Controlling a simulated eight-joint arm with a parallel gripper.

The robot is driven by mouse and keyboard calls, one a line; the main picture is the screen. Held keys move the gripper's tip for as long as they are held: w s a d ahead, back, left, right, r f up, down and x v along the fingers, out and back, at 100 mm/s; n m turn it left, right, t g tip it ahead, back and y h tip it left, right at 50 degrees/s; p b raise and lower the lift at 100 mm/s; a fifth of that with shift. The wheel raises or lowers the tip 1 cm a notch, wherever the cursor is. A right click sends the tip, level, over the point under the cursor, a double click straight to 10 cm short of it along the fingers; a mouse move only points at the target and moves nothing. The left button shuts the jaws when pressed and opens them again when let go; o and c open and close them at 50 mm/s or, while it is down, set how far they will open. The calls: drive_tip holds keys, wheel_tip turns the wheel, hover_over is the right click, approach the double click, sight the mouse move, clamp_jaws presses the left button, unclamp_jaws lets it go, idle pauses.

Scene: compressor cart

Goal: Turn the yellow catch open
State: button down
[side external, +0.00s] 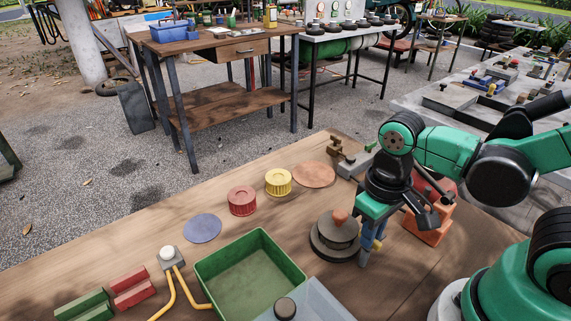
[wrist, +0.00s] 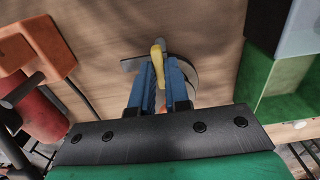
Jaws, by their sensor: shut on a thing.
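The yellow catch (wrist: 156,58) shows in the wrist view as a short, rounded lever between the blue fingertips of my gripper (wrist: 159,75). Its lower part is hidden between the fingers. In the side view my gripper (side external: 368,250) points down at the wooden bench, and a bit of yellow (side external: 378,245) shows beside its blue fingers. The fingers are shut on the catch. A grey round base (wrist: 187,72) lies behind the fingers in the wrist view. How far the catch is turned cannot be told.
A dark round stepped part with an orange knob (side external: 337,236) stands just left of my gripper. An orange block (side external: 430,222) stands close on the right. A green tray (side external: 250,270), a yellow cap (side external: 278,182) and a red cap (side external: 242,201) are further left.

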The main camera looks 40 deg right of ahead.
drive_tip(key=c, duration=0.9)
unclamp_jaws()
drive_tip(key=shift+o, duration=0.2)
drive_tip(key=shift+r, duration=2.8)
drive_tip(key=shift+w+d+t, duration=0.1)
drive_tip(key=shift+w+t, duration=0.2)
drive_tip(key=w+d+r+t, duration=0.2)
drive_tip(key=w+t, duration=0.4)
drive_tip(key=shift+w+d+t, duration=0.15)
drive_tip(key=shift+d+t, duration=0.15)
drive_tip(key=shift+d, duration=0.1)
